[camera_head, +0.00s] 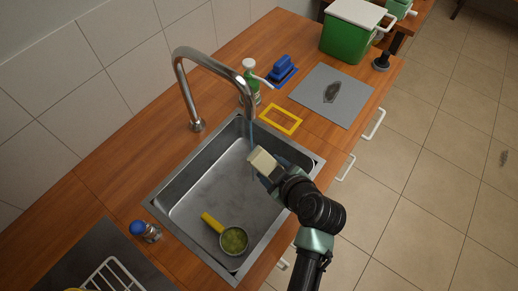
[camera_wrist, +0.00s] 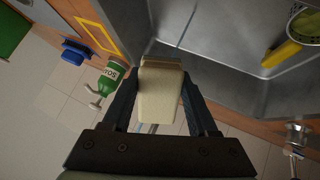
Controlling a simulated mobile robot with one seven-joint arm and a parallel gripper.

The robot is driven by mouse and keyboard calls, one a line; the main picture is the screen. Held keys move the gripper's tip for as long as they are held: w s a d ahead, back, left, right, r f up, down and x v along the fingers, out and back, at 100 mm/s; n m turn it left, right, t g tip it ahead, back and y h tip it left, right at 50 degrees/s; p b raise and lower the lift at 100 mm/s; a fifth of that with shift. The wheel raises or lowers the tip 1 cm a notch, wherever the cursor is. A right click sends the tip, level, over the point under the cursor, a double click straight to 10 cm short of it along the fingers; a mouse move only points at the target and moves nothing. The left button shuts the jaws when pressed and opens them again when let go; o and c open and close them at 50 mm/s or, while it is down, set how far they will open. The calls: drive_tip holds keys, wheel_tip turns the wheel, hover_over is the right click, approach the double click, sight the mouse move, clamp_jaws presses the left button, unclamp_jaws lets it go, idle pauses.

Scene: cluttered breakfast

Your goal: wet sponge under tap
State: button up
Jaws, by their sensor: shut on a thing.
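My gripper (camera_head: 270,172) is shut on a pale cream sponge (camera_head: 262,160) and holds it above the right part of the metal sink (camera_head: 190,205). In the wrist view the sponge (camera_wrist: 160,95) sits between the two dark fingers (camera_wrist: 158,98). The curved chrome tap (camera_head: 182,85) stands behind the sink with its spout over the basin. A thin bluish stream (camera_head: 251,131) hangs below the spout and reaches down close to the sponge. I cannot tell for sure whether it touches the sponge.
A small pan with a yellow handle (camera_head: 212,222) and green contents lies in the sink. A blue-capped jar (camera_head: 145,231) stands at left.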

drive_tip(key=shift+s+d, duration=0.35)
drive_tip(key=shift+s, duration=0.3)
drive_tip(key=shift+s+d, duration=0.3)
drive_tip(key=shift+s, duration=0.4)
drive_tip(key=shift+s+d, duration=0.35)
drive_tip(key=shift+s, duration=0.3)
drive_tip(key=p+v, duration=0.4)
drive_tip(key=v, duration=0.2)
drive_tip(key=shift+s, duration=0.25)
drive_tip(key=shift+d, duration=0.1)
idle(0.5)
drive_tip(key=a+f+m+t+h, duration=0.1)
drive_tip(key=a+m+h, duration=0.3)
drive_tip(key=a+m, duration=0.1)
drive_tip(key=shift+s+a+f, duration=0.2)
drive_tip(key=shift+s+a, duration=0.15)
drive_tip(key=shift+a, duration=0.35)
